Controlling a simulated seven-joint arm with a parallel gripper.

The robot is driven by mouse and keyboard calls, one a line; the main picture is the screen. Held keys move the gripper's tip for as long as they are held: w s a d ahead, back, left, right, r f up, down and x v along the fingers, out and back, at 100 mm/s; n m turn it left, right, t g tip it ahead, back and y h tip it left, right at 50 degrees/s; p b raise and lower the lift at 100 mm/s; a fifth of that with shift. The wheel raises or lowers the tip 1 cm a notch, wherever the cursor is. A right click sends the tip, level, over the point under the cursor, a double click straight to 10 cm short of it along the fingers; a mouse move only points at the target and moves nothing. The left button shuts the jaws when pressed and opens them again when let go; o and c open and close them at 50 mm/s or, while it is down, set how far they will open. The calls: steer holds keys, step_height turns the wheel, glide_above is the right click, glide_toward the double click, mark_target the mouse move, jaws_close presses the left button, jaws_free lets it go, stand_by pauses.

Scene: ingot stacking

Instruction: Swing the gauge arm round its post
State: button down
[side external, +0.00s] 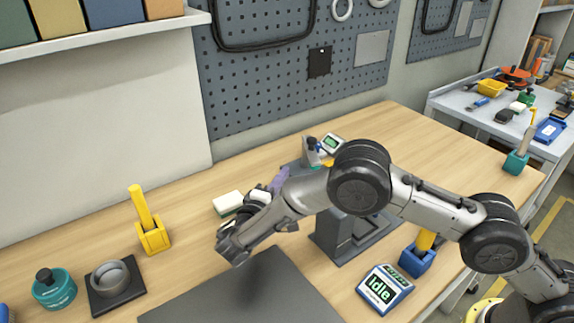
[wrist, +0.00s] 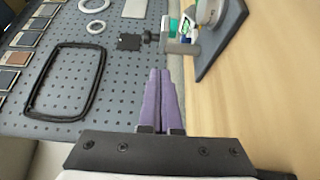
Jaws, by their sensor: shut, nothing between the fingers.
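The gauge (side external: 333,143), with a small greenish display, stands behind my arm in the side view. Next to it is a grey upright part with a dark knob (side external: 312,144), which looks like the post. My arm hides much of its lower part. In the wrist view a grey rod with a dark end (wrist: 181,47) sticks out leftward near the top, beside green and white parts. I cannot tell for sure which piece is the gauge arm. My gripper (side external: 283,171) has purple fingers, also in the wrist view (wrist: 158,72). They are shut and empty, apart from the gauge.
A grey stand (side external: 335,240) is under my arm. A panel reading "Idle" (side external: 385,289) and a blue holder (side external: 416,262) are in front. A sponge (side external: 228,203), yellow holder (side external: 153,237) and teal pot (side external: 54,290) are left. A dark mat (side external: 240,295) is bare.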

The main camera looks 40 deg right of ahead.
steer(key=shift+s+a, duration=1.1)
steer(key=shift+s, duration=0.2)
